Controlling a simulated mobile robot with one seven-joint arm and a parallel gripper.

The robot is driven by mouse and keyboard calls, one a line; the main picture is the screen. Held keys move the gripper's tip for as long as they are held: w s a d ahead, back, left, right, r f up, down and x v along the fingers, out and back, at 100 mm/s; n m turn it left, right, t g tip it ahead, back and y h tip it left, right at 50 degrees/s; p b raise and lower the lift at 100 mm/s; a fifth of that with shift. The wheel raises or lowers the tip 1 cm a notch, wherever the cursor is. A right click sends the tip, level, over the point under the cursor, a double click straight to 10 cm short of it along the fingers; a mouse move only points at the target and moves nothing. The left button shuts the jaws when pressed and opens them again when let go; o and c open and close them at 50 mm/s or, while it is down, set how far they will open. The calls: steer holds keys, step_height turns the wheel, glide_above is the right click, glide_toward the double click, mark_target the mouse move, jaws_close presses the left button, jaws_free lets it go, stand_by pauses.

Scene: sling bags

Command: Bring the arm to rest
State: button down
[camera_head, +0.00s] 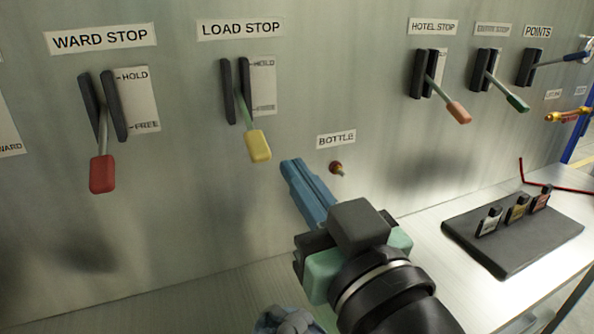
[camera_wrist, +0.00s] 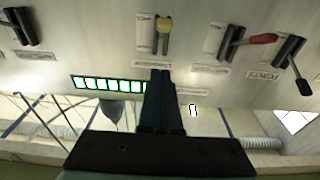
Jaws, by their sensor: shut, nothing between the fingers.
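My gripper (camera_head: 291,165) has blue fingers shut together with nothing between them. In the head view they point up and left toward the grey panel (camera_head: 200,220), below the LOAD STOP lever and left of the small red BOTTLE knob (camera_head: 336,168). I cannot tell how far the tips are from the panel. In the wrist view the shut fingers (camera_wrist: 161,75) show dark in the centre, below a yellow-handled lever (camera_wrist: 164,25). In the head view the LOAD STOP lever's yellow handle (camera_head: 258,146) hangs down near the fingertips, apart from them in the picture.
The red WARD STOP handle (camera_head: 102,174) sticks out at left. A black tray (camera_head: 505,257) with several small tagged pieces lies on the pale bench (camera_head: 450,210).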

steer(key=s+a+r+m+t+h+p, duration=0.1)
steer(key=s+r+t+h, duration=0.2)
steer(key=r, duration=0.8)
steer(key=s+a+r+m+t+h+p, duration=0.1)
steer(key=s+a+r+m+t+h, duration=0.1)
steer(key=r+t, duration=0.4)
step_height(320, 180, up, 6)
steer(key=shift+s+f+m+h+p, duration=0.25)
steer(key=shift+s+h+p, duration=0.2)
steer(key=shift+s, duration=0.55)
steer(key=shift+d, duration=0.1)
